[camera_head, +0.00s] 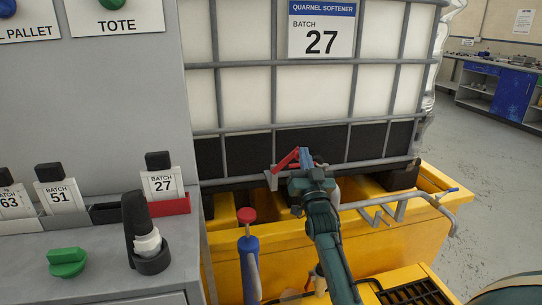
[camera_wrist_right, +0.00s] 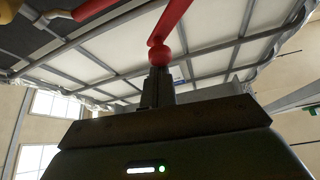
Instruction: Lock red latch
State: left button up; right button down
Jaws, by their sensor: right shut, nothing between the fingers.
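The red latch (camera_head: 286,160) sits low on the front of the caged white tote (camera_head: 320,92), its arm slanting down to the left. It shows in the right wrist view as a red bar (camera_wrist_right: 171,20) ending in a red ball (camera_wrist_right: 160,55). My right gripper (camera_head: 306,157) is just right of the latch in the head view, its fingers shut and empty. In the right wrist view, the shut fingers (camera_wrist_right: 160,80) point up at the ball, very close to it; I cannot tell if they touch. The latch's mount is partly hidden by the gripper. My left gripper is not in view.
A yellow frame (camera_head: 275,245) stands under and before the tote. A bent grey pipe (camera_head: 418,196) is right of my arm. A red-topped blue handle (camera_head: 248,240) stands left of it. A grey console (camera_head: 92,235) fills the left; open floor (camera_head: 480,170) lies right.

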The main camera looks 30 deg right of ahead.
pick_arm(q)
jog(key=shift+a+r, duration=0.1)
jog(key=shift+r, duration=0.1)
pick_arm(e)
jog(key=f+m+g+h, duration=0.1)
jog(key=m, duration=0.1)
jog(key=d+f+m+g+h, duration=0.1)
jog(key=m, duration=0.2)
jog(key=f+m+g+h, duration=0.1)
jog(key=m+h, duration=0.1)
jog(key=shift+s+d+f+m, duration=0.1)
jog(key=shift+s+d+m, duration=0.1)
jog(key=shift+d+m, duration=0.15)
